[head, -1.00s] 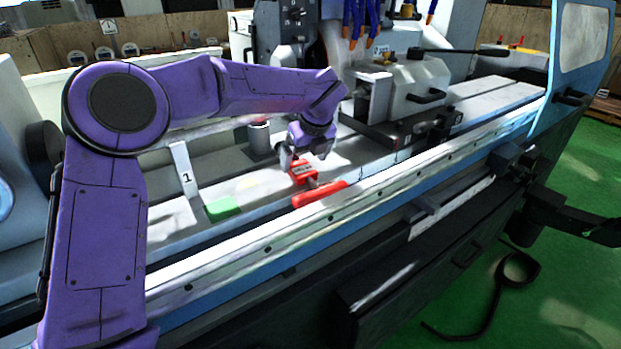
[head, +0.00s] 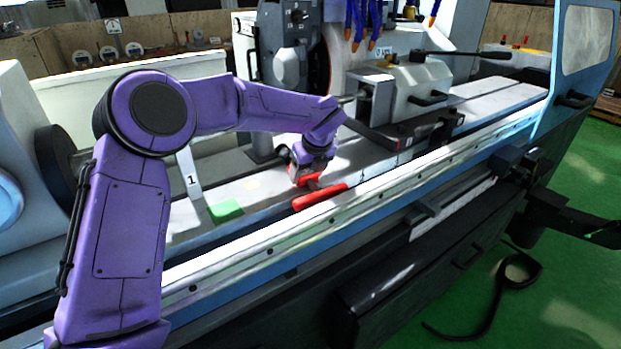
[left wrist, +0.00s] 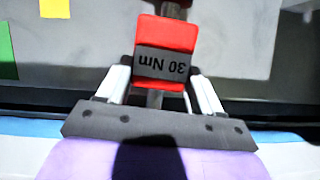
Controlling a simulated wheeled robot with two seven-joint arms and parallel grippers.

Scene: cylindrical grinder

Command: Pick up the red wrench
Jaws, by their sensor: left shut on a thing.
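The red wrench lies on the grinder's table in the head view, its red handle (head: 321,196) toward the front rail. In the left wrist view its red block (left wrist: 166,52) has a grey label reading "30 Nm" and sits between the two fingers. My left gripper (head: 308,170) is shut on this red block. The same gripper (left wrist: 163,88) shows in the left wrist view with a finger on each side of the block. The gripper partly hides the block in the head view. My right gripper is not in view.
A green block (head: 225,210) lies on the table left of the wrench, near a white tag marked 1 (head: 190,180). A grey-white machine head (head: 405,90) stands behind to the right. The front rail (head: 400,175) runs along the table edge.

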